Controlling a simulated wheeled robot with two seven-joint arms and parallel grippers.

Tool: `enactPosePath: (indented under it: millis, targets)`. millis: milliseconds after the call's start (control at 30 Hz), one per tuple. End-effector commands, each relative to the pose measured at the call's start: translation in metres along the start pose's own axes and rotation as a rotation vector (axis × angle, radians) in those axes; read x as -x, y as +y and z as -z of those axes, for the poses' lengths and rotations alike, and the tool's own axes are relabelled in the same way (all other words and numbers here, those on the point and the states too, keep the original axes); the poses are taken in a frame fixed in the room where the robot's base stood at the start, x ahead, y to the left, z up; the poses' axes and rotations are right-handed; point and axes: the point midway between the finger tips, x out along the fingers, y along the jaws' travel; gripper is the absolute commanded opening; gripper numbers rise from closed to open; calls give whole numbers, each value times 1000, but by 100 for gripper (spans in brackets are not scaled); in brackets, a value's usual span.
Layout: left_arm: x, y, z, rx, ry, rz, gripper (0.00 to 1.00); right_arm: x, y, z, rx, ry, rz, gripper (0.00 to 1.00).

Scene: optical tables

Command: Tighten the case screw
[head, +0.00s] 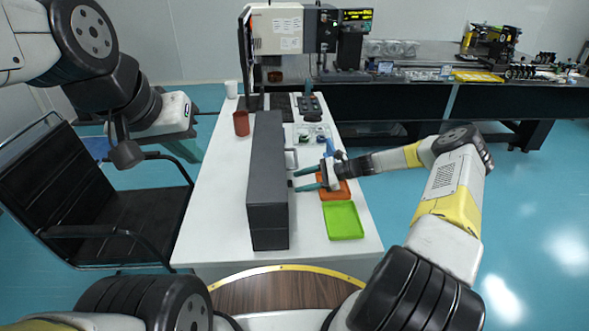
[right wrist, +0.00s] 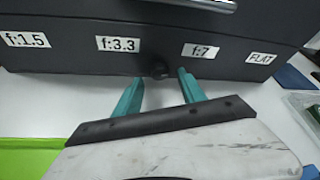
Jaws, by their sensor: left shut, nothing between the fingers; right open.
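The case (head: 268,180) is a long dark grey box standing on the white table. In the right wrist view its side (right wrist: 80,50) carries labels f:1.5, f:3.3, f:7 and FLAT. A small round black screw (right wrist: 159,70) sticks out of that side, between the f:3.3 and f:7 labels. My right gripper (head: 296,181) is open at the case's right side. In the right wrist view its teal fingertips (right wrist: 159,76) lie either side of the screw, with gaps showing; contact is not visible. My left gripper (head: 207,113) is shut and empty, left of the table and away from the case.
An orange tray (head: 338,193) lies under my right gripper, and a green tray (head: 343,221) is nearer. A brown cup (head: 241,123) and a white cup (head: 231,89) stand behind the case. A black chair (head: 90,185) is at the left. The table's left strip is clear.

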Motion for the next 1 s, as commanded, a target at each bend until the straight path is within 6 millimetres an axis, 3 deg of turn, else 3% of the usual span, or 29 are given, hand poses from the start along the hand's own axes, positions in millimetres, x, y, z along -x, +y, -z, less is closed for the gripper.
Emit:
enactPosePath:
  millis: [200, 333, 767, 867, 1000]
  targets:
    - [0, 0, 0, 0, 0, 0, 0, 40, -1, 0, 0, 4, 3, 48]
    - [0, 0, 0, 0, 0, 0, 0, 54, -1, 0, 0, 2, 2, 48]
    - [0, 0, 0, 0, 0, 0, 0, 61, 0, -1, 3, 3, -2, 48]
    - [0, 0, 0, 0, 0, 0, 0, 61, -2, -10, 33, 21, -28, 48]
    - [0, 0, 0, 0, 0, 0, 0, 65, -2, -45, 152, 96, -129, 48]
